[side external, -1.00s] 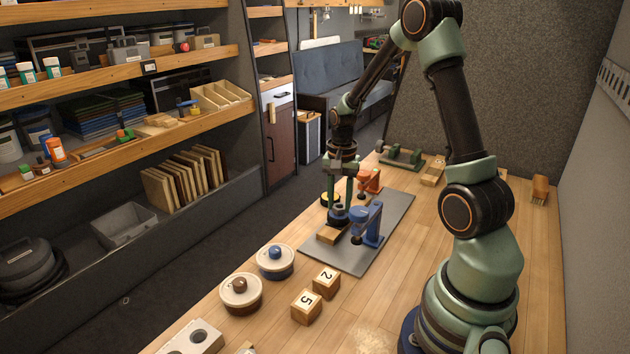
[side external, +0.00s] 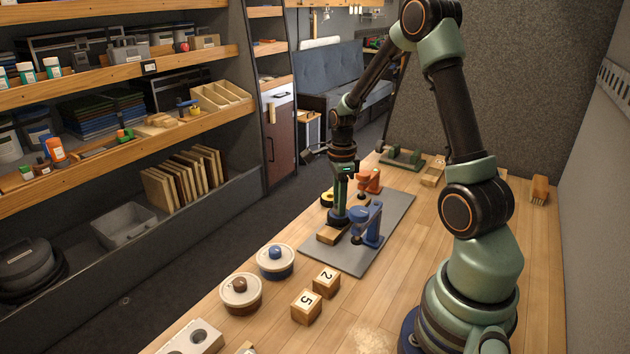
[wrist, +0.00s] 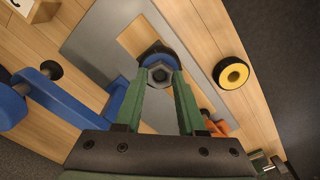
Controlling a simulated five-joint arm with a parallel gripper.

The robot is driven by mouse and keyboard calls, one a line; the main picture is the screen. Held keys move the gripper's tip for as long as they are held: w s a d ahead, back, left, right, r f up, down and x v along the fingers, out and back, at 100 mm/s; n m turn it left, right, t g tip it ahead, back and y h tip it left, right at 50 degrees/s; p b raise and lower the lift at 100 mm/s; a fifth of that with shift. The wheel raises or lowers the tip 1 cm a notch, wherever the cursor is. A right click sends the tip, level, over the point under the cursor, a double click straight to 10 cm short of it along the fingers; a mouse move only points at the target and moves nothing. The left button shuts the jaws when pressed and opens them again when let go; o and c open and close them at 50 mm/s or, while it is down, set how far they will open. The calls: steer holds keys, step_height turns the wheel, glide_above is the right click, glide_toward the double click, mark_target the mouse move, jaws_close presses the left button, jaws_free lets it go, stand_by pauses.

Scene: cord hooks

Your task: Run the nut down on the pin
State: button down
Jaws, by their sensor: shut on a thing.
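The nut, a blue round piece (wrist: 158,60), sits over a wooden block, with the grey end of what looks like the pin (wrist: 160,75) showing in its middle. My gripper (wrist: 160,80) is shut on the nut, with one green finger on each side. In the side view my gripper (side external: 339,212) points straight down over the wooden block (side external: 329,235). There the fingers line up and hide most of the nut. How far down the pin the nut sits cannot be told.
A blue clamp (side external: 368,225) stands close on the right of my gripper, and an orange clamp (side external: 369,181) stands behind. A yellow and black ring (side external: 328,198) lies at the left. All are around a grey mat (side external: 348,262). Lidded pots (side external: 276,262) and numbered blocks (side external: 326,283) stand nearer.

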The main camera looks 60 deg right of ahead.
stand_by(0.3)
steer(key=m, duration=1.2)
steer(key=c, duration=0.5)
jaws_free()
